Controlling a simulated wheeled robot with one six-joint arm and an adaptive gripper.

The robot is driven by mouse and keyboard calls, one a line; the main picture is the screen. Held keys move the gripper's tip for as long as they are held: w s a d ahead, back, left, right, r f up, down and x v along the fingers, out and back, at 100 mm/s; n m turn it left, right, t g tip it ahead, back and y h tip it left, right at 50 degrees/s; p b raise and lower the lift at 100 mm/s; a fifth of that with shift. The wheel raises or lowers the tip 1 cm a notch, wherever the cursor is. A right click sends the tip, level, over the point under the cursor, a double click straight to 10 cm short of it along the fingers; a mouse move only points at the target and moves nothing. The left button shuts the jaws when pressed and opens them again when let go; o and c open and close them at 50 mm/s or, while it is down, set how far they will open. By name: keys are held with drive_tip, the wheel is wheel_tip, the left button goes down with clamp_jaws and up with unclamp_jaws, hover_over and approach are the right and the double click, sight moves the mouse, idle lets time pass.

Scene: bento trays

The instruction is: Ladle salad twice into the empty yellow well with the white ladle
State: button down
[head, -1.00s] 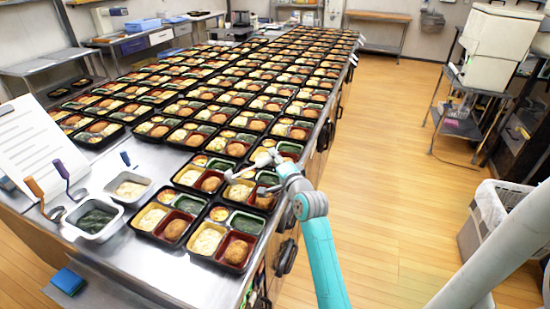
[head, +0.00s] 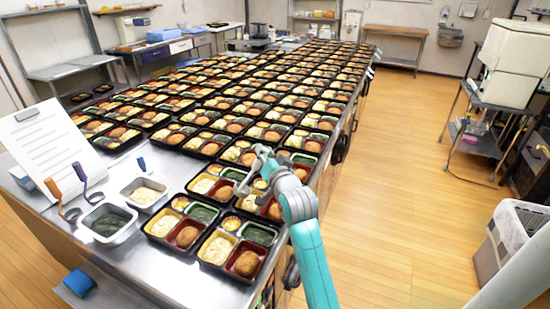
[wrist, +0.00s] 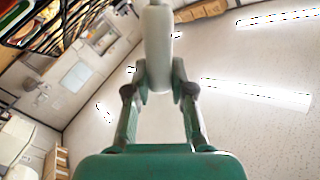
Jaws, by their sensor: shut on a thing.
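My gripper (head: 264,166) is shut on the white ladle, whose pale handle (wrist: 157,50) stands between the two fingers in the wrist view. In the head view my gripper is above the trays near the table's right edge. The ladle's bowl is hard to make out, and I cannot tell whether it holds salad. A metal pan of pale salad (head: 144,192) stands to the left of the near trays. The nearest tray's yellow well (head: 217,250) holds salad. Below my gripper, another tray's yellow well (head: 246,203) shows pale food. I cannot make out an empty yellow well.
A second metal pan (head: 108,222) holds dark greens. An orange-handled ladle (head: 53,190) and a purple-handled ladle (head: 80,174) stand by a white sheet (head: 48,150). Rows of filled trays cover the table behind.

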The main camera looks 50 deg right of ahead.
drive_tip(key=w+a+r+n, duration=0.3)
drive_tip(key=a+r+n, duration=0.3)
drive_tip(key=a, duration=0.1)
drive_tip(key=shift+w+r+n, duration=0.15)
drive_tip(key=shift+w+n, duration=0.05)
drive_tip(key=shift+n, duration=0.1)
drive_tip(key=shift+a, duration=0.1)
idle(0.3)
